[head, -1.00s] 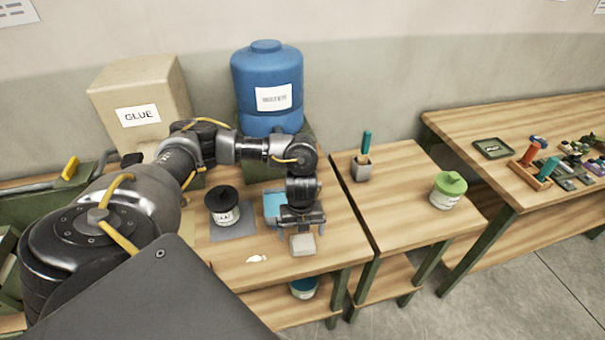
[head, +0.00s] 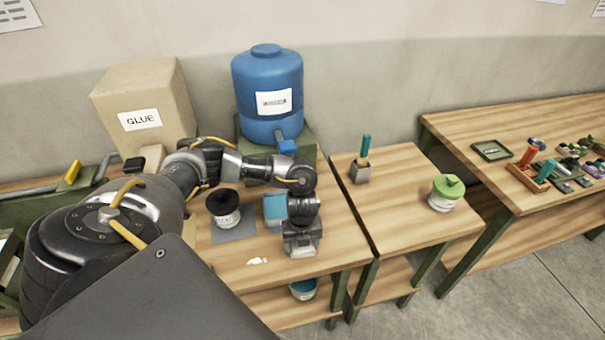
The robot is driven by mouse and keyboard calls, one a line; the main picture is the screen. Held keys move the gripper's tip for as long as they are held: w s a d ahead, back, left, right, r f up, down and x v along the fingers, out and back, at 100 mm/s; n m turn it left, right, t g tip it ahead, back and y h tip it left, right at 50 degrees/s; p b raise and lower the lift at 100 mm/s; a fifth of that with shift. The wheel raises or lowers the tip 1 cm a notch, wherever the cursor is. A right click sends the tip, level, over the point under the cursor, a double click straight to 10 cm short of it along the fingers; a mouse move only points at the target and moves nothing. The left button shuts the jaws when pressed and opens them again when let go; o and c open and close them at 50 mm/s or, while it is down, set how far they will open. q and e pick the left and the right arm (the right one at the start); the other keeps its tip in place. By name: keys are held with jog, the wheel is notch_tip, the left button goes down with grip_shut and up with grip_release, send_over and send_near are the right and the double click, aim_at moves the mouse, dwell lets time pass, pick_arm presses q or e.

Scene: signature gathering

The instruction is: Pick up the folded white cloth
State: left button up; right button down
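The folded white cloth (head: 301,252) is a small pale block near the front right of the left table. Only part of it shows beneath my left gripper (head: 302,243). The gripper points down directly over the cloth, at or very close to it. Its fingers blend with the cloth and the hand hides them, so I cannot tell whether they are closed on it. My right gripper is not in view.
A black-lidded jar (head: 224,209) stands on a grey mat (head: 236,237), left of a blue container (head: 275,210). A small white patch (head: 257,261) lies near the front edge. A blue barrel (head: 268,92) and a glue box (head: 143,105) stand behind.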

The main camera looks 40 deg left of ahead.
pick_arm(q)
jog(key=shift+c, duration=0.9)
jog(key=shift+r+b, duration=0.45)
jog(key=r, duration=0.3)
jog(key=shift+s+r, duration=0.15)
jog(key=shift+s, duration=0.1)
jog(key=s+r, duration=0.1)
jog(key=r, duration=0.1)
jog(key=s+r, duration=0.2)
jog(key=shift+s+d, duration=0.15)
jog(key=s+r, duration=0.4)
jog(key=s, duration=0.6)
jog(key=shift+d+r, duration=0.4)
jog(key=shift+d, duration=0.05)
